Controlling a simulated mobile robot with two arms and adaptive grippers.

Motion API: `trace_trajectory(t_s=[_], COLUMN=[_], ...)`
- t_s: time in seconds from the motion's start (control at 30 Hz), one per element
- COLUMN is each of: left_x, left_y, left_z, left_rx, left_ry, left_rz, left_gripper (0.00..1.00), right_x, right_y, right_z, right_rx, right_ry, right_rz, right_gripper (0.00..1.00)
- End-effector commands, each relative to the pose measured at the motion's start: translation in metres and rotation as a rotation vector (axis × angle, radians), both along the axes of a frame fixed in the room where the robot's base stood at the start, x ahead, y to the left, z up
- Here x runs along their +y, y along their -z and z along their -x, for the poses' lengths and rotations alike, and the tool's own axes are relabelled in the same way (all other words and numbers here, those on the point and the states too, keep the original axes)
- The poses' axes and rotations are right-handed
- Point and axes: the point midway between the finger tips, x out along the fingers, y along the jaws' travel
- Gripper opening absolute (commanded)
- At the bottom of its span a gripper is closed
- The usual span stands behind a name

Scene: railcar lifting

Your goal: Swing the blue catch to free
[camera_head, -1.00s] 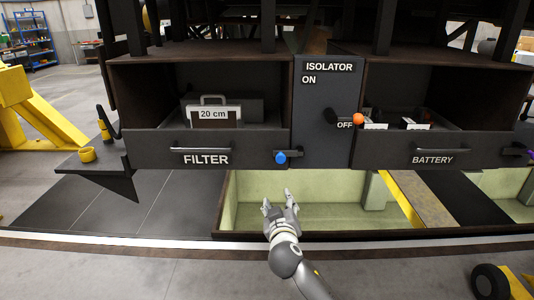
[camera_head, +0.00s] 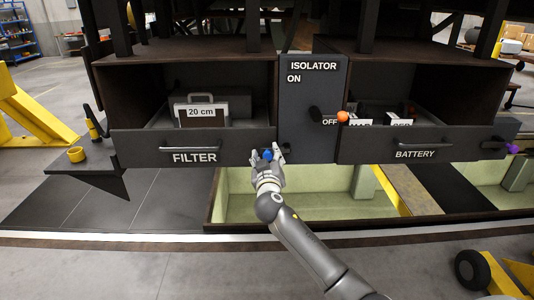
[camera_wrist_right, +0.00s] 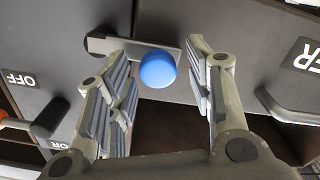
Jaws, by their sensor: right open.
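The blue catch (camera_head: 267,155) is a blue knob at the lower right corner of the FILTER drawer front (camera_head: 140,146). In the right wrist view the blue knob (camera_wrist_right: 157,69) sits on the end of a grey bar (camera_wrist_right: 130,47) that runs left to a pivot. My right gripper (camera_head: 268,153) is at the catch. In the wrist view its two fingers (camera_wrist_right: 160,85) stand open on either side of the knob, with gaps between. The fingers partly cover the catch in the head view. My left gripper is not in view.
The isolator panel (camera_head: 312,95) stands just right of the catch, with an orange-tipped handle (camera_head: 342,117) near OFF. The FILTER drawer handle (camera_head: 190,148) is to the left. The BATTERY drawer (camera_head: 400,150) is to the right. An open pit (camera_head: 300,205) lies below.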

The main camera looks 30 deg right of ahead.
Motion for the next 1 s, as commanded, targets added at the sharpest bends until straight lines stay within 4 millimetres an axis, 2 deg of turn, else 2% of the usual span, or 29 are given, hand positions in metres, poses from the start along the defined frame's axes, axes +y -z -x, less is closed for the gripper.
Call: trace_trajectory(t_s=[0.17,0.43,0.8,1.0], left_x=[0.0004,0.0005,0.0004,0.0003], left_y=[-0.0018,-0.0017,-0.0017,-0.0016], left_z=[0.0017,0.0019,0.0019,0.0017], left_rx=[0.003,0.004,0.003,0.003], left_ry=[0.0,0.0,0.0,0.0], left_rz=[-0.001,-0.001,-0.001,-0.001], left_gripper=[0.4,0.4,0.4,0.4], right_x=[-0.0043,-0.0048,-0.0046,-0.0046], right_y=[-0.0005,0.0001,0.0002,0.0004], right_z=[-0.0068,-0.0073,-0.0071,-0.007], right_rx=[-0.001,0.0,0.0,0.0], right_ry=[0.0,-0.001,0.0,-0.001], right_rz=[0.0,0.0,0.0,-0.001], right_gripper=[0.48,0.48,0.0,0.0])
